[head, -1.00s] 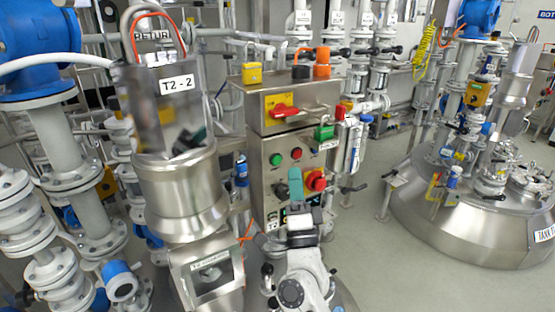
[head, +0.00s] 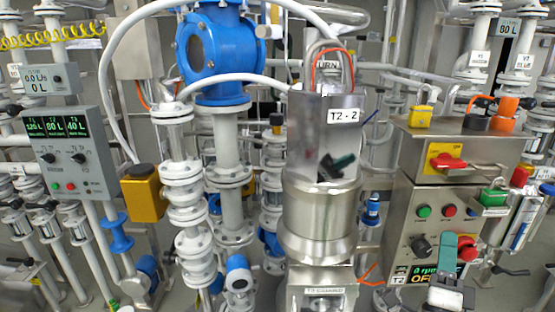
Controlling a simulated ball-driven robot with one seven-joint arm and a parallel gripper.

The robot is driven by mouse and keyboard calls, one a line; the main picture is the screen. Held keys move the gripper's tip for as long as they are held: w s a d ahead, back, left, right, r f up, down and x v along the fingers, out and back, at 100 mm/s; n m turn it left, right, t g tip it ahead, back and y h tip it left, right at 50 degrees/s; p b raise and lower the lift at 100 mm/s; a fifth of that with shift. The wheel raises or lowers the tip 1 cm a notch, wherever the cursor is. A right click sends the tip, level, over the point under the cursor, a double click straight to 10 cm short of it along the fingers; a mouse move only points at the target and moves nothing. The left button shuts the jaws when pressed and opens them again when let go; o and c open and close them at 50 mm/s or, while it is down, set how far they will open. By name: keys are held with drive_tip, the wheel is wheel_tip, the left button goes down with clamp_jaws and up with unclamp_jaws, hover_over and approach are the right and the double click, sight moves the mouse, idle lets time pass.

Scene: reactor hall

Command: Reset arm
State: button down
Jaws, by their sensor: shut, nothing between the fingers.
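My gripper (head: 446,252) shows at the lower right, in front of the lower part of a steel control box. Its teal fingers point up and are shut with nothing between them. My grey wrist (head: 451,294) is just below, cut off by the bottom edge. The control box (head: 405,190) has a green button (head: 424,211), a red button (head: 449,211) and a black knob (head: 421,246). A red knob (head: 467,246) is right beside the fingers. I cannot tell whether the fingers touch the box.
A steel vessel marked T2-2 (head: 318,215) stands left of the box. A blue valve (head: 213,52) on white pipes is left of it. A grey panel (head: 62,150) with displays is far left.

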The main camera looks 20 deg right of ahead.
drive_tip(key=w+a+f+n+t+y, duration=0.1)
drive_tip(key=w+a+f+n+y, duration=0.3)
drive_tip(key=a+f+n+y, duration=0.65)
drive_tip(key=s+a+f+n+g+y, duration=0.5)
drive_tip(key=f+n+g+y, duration=0.3)
drive_tip(key=f+n, duration=0.15)
drive_tip(key=s+f+n+g, duration=0.1)
drive_tip(key=s+f+g, duration=0.3)
drive_tip(key=s, duration=0.3)
drive_tip(key=s+d+f+n+g+h, duration=0.1)
drive_tip(key=s+f+g, duration=0.2)
drive_tip(key=s, duration=0.5)
drive_tip(key=s+f+g+h, duration=0.1)
drive_tip(key=s+f+g, duration=0.3)
drive_tip(key=s, duration=0.4)
drive_tip(key=shift+s+d+f+n+g, duration=0.2)
drive_tip(key=shift+s+f+n+g, duration=0.15)
drive_tip(key=shift+g, duration=0.35)
drive_tip(key=c, duration=1.8)
unclamp_jaws()
drive_tip(key=shift+w, duration=0.15)
drive_tip(key=shift+c, duration=0.2)
